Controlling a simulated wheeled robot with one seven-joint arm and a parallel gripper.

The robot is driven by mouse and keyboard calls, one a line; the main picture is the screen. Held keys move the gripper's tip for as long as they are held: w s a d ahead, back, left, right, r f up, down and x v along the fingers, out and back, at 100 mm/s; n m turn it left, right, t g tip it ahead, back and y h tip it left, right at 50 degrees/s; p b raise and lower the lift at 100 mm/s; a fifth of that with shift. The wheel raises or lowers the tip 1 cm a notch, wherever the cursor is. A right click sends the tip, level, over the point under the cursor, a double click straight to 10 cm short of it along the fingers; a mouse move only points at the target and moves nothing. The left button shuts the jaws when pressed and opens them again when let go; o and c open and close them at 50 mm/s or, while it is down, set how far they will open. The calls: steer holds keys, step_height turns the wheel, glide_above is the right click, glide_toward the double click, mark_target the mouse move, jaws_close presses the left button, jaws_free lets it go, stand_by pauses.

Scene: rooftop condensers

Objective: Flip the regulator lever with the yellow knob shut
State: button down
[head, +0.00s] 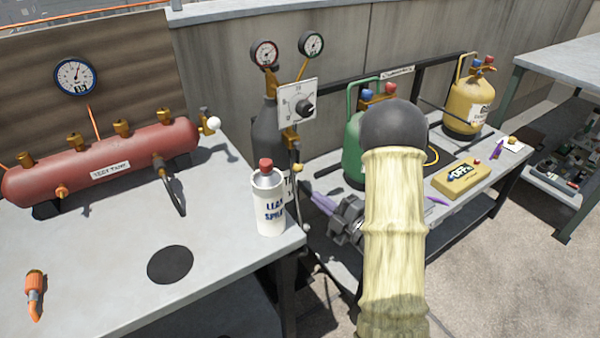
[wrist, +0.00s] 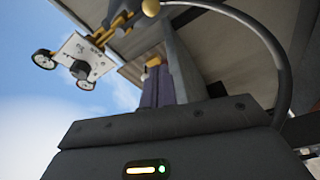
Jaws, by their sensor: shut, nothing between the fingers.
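The regulator (head: 290,135) is brass and sits at the neck of a dark grey cylinder (head: 268,125), behind a white dial plate. A small yellow knob (head: 298,168) shows low on its right side; its lever is hard to make out. My gripper (head: 309,190) is just below and right of this knob, its purple fingers pointing up and left. In the wrist view the fingers of my gripper (wrist: 160,70) are together and empty. A small yellow knob (wrist: 153,62) shows by their tips; contact cannot be told. Cylinder and hose partly surround the fingers there.
A white spray can (head: 268,205) stands at the near bench corner, left of my gripper. A red tank (head: 100,165) with a white-knobbed valve lies on that bench. A black hose (wrist: 265,40) curves close by. Green (head: 352,150) and yellow (head: 468,105) cylinders stand at right.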

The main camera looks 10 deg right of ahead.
mark_target(298, 167)
steer(key=shift+s+a, duration=0.1)
steer(key=w+a, duration=0.2)
steer(key=w, duration=0.9)
steer(key=shift+w+a+f+b, duration=0.15)
steer(key=shift+w+a+b, duration=0.05)
steer(key=shift+a+b, duration=0.15)
steer(key=shift+a+f, duration=0.1)
